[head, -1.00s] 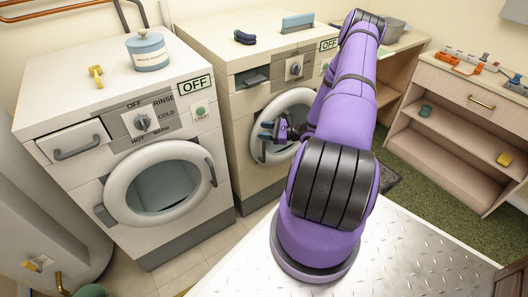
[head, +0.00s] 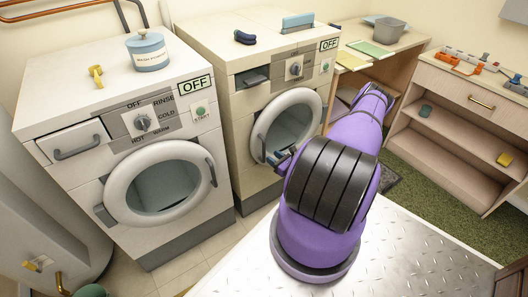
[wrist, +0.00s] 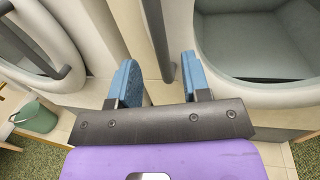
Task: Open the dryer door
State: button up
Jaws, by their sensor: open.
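The dryer (head: 236,130) is the right one of two white machines. Its round door (head: 318,103) looks shut, with a grey ring around dark glass. The door also fills the right of the wrist view (wrist: 235,92). Its dark bar handle (wrist: 161,42) is on the door's left side. My gripper (head: 274,158) is at the lower left of the door, partly hidden by my arm. In the wrist view its blue fingers (wrist: 158,82) are open, with the handle's lower end showing in the gap between them. Contact cannot be told.
The washer (head: 60,130) stands close on the left, its round door shut. A green bucket (wrist: 36,117) is on the floor. A desk (head: 385,55) and an open shelf unit (head: 440,130) stand on the right. Tiled floor shows below the machines.

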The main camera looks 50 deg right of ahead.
aim_at(264, 160)
jog(key=shift+w+d, duration=0.15)
jog(key=shift+w, duration=3.05)
grip_shut()
